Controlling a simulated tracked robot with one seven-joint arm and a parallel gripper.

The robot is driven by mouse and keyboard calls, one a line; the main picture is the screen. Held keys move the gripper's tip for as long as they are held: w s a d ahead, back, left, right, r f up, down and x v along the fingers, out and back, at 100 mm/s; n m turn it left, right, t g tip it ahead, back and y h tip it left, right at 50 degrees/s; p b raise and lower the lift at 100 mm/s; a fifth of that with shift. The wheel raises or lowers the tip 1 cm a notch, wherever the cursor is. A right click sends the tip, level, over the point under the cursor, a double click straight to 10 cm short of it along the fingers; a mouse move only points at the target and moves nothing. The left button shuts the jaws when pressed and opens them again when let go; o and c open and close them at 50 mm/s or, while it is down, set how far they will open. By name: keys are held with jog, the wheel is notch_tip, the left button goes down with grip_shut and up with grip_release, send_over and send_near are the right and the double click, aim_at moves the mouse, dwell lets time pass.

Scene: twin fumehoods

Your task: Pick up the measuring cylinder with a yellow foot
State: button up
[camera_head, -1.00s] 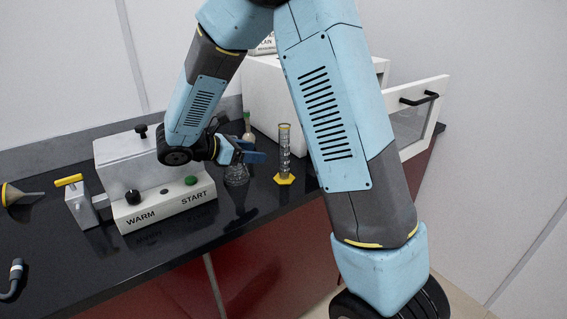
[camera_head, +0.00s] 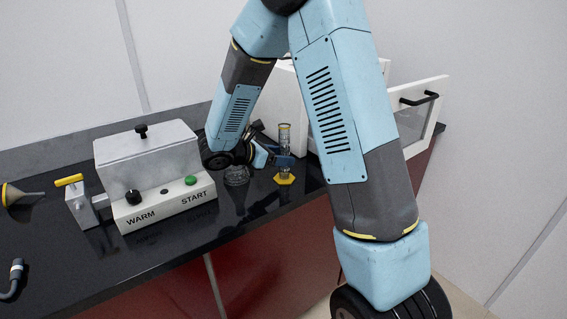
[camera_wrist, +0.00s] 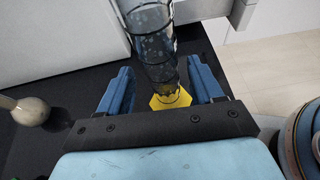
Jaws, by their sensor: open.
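The measuring cylinder (camera_head: 285,137) stands upright on the black bench, a clear tube with dark rings and a yellow hexagonal foot (camera_head: 284,179). In the wrist view the cylinder (camera_wrist: 154,50) rises just beyond and between my two blue fingers, with its yellow foot (camera_wrist: 170,97) low between them. My gripper (camera_wrist: 162,85) is open, with one finger on each side of the cylinder. In the head view my gripper (camera_head: 284,161) is level with the lower half of the tube. I cannot tell whether either finger touches the glass.
A warming box (camera_head: 160,175) marked WARM and START stands left of my arm. A white cabinet with an open door (camera_head: 418,125) is to the right. A round-ended object (camera_wrist: 30,111) lies left in the wrist view.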

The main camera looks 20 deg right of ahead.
jog(key=x, duration=0.3)
jog(key=shift+d+f, duration=0.15)
jog(key=shift+d, duration=0.15)
jog(key=c, duration=1.1)
